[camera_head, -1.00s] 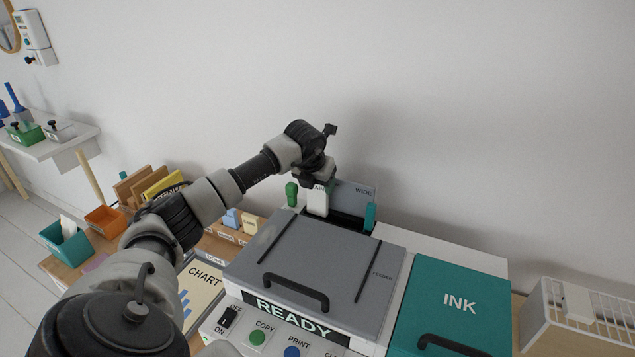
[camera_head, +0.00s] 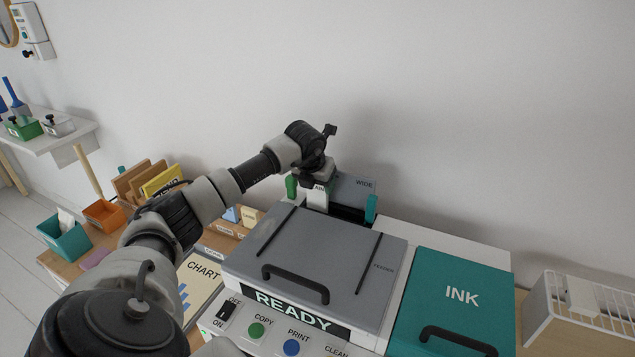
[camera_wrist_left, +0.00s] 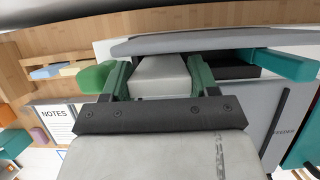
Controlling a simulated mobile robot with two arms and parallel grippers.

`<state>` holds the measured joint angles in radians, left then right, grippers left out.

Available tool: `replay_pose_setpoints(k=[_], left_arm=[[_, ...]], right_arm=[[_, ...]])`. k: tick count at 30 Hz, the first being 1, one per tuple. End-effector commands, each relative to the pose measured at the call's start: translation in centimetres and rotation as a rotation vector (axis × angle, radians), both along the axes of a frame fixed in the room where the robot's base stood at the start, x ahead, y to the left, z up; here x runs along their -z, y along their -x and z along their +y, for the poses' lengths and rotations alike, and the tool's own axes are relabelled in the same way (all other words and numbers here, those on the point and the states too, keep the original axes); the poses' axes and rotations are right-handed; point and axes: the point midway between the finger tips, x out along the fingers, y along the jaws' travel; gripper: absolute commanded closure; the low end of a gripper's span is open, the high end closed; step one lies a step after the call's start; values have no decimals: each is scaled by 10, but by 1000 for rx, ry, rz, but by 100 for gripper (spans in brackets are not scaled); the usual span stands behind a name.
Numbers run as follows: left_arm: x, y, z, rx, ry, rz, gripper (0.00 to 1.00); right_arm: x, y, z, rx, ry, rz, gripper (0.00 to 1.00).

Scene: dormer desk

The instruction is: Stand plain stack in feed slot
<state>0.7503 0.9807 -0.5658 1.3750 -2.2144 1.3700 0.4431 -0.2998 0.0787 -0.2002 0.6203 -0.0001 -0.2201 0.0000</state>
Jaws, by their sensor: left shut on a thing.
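My left gripper (camera_head: 318,182) reaches over the back of the copier and is shut on a white stack (camera_head: 317,201), only partly legible in its lettering. In the left wrist view the white stack (camera_wrist_left: 160,77) sits between the two green fingers of the gripper (camera_wrist_left: 160,70). The feed slot (camera_head: 346,213) is the dark opening behind the grey lid, between a green guide (camera_head: 291,187) on the left and a teal guide (camera_head: 371,208) on the right. The stack is upright at the slot's left part, near the green guide. Its lower end is hidden behind the lid. My right gripper is not seen.
A grey WIDE panel (camera_head: 352,187) stands behind the slot. The grey lid (camera_head: 325,262) is closed in front. A teal INK cover (camera_head: 455,300) is at right. Trays and a folder rack (camera_head: 140,180) stand at left. The wall rises close behind.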

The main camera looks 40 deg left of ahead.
Motion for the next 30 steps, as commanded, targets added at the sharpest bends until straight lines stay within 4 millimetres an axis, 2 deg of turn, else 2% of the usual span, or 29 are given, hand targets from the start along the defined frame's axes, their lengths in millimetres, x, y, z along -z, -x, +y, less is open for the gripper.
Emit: replay_pose_setpoints(k=[30], left_arm=[[27,0,0,0,0,0,64]], right_arm=[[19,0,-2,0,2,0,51]])
